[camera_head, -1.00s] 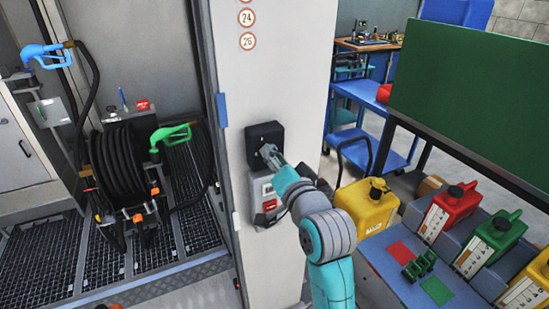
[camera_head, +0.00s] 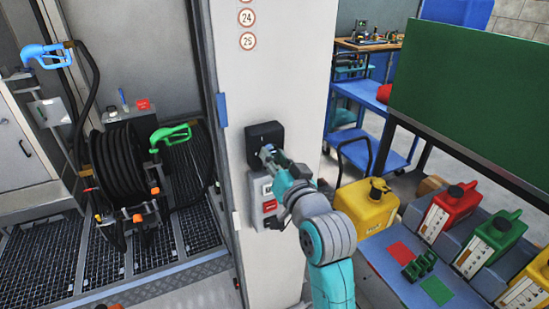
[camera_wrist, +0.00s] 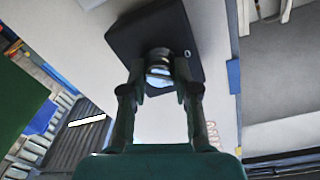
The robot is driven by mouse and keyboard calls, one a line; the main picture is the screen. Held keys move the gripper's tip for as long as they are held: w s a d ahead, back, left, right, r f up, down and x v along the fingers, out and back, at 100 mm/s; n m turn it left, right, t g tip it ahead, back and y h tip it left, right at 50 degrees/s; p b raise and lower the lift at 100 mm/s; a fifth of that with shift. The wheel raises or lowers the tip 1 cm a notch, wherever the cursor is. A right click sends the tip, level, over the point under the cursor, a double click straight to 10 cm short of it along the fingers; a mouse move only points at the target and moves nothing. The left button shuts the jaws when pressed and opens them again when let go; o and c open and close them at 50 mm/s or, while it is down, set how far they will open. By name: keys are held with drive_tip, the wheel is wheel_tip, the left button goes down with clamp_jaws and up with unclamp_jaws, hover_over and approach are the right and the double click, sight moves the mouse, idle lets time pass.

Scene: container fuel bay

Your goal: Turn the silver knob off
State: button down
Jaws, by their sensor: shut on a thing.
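The silver knob (camera_wrist: 159,68) sticks out from a black square box (camera_wrist: 127,38) in the wrist view. In the head view the black box (camera_head: 262,134) is fixed to the front of a white pillar, and the knob there is mostly hidden by my gripper (camera_head: 268,154). In the wrist view the two fingers of my gripper (camera_wrist: 160,84) are closed on the sides of the knob. The knob's exact setting cannot be read.
A grey box with a red switch (camera_head: 270,206) is just below the black box. A yellow canister (camera_head: 366,208) stands right of the pillar. Hose reels (camera_head: 120,165) stand in the bay to the left. A blue-topped bench (camera_head: 400,290) is at the lower right.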

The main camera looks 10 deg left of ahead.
drive_tip(key=n, duration=0.7)
idle(0.6)
drive_tip(key=c, duration=0.9)
unclamp_jaws()
drive_tip(key=shift+o, duration=0.2)
drive_tip(key=v, duration=1.2)
drive_tip(key=shift+f, duration=0.3)
drive_tip(key=shift+d, duration=0.15)
